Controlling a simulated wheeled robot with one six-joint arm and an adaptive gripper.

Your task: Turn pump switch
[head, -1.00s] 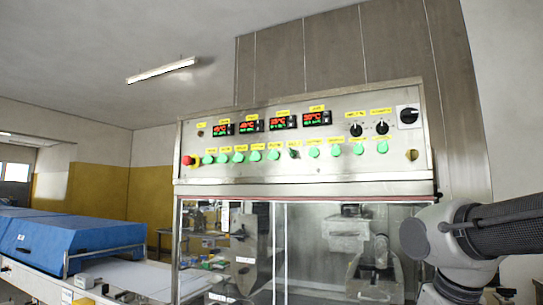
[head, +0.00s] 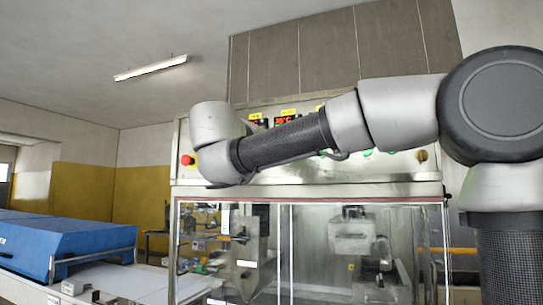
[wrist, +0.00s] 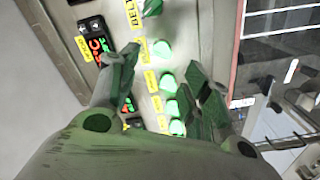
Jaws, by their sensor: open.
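The control panel shows in the head view, its lower edge bare (head: 330,190), with my arm covering most of its switch row. In the wrist view, a row of green round buttons (wrist: 160,50) runs down the panel beside yellow labels. A green knob with a ridged, turn-switch shape (wrist: 152,8) is at the top edge, beyond my fingertips. The labels are too blurred to tell which one is the pump switch. My gripper (wrist: 162,78) is open and empty, its fingers either side of the button row. In the head view my gripper is hidden behind my arm.
A red emergency button (head: 187,160) is at the panel's left end, close to my wrist. Digital displays (wrist: 97,48) lie beside one finger. Below the panel are clear glass doors (head: 330,250). A blue-covered conveyor (head: 60,243) stands at the left.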

